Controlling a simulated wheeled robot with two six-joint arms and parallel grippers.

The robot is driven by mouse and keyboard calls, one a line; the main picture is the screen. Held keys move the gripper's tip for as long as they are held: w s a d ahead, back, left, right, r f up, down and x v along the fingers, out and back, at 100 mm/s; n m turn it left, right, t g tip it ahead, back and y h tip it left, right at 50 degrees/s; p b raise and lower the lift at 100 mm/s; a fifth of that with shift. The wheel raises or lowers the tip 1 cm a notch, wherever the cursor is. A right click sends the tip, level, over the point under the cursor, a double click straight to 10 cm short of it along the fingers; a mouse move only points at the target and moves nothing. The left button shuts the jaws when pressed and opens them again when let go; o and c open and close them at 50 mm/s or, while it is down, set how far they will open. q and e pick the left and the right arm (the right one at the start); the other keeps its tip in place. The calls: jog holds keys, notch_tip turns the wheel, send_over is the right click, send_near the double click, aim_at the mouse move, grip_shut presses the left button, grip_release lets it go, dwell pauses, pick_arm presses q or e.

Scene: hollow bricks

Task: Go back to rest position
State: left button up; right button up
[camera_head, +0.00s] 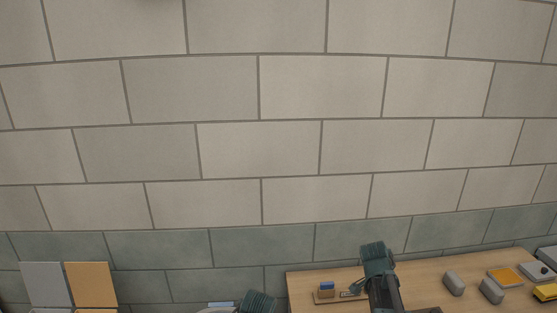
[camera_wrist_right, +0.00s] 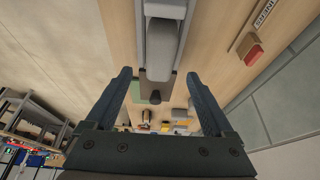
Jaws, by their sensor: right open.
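My right arm (camera_head: 376,262) rises at the bottom of the head view, in front of the wooden table (camera_head: 300,279). In the right wrist view my right gripper (camera_wrist_right: 160,84) is open, its two dark fingers spread apart with nothing held between them. A long grey part (camera_wrist_right: 163,40) shows beyond the fingers, in front of the wooden surface; I cannot tell how far off it is. In the head view a dark ribbed part (camera_head: 258,301), probably of my left arm, shows at the bottom edge. My left gripper is not visible.
On the table are a blue block (camera_head: 326,286), grey blocks (camera_head: 453,282) (camera_head: 491,290), an orange-topped tray (camera_head: 505,276) and a yellow thing (camera_head: 545,292). Grey and orange panels (camera_head: 45,284) (camera_head: 91,284) stand at left. A block wall (camera_head: 260,150) fills the back.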

jog(key=b+x, duration=0.5)
jog(key=x, duration=0.2)
jog(key=shift+f+b, duration=0.25)
jog(key=shift+b, duration=0.15)
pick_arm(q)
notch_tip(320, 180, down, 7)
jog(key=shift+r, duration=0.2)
pick_arm(e)
jog(key=shift+r, duration=0.15)
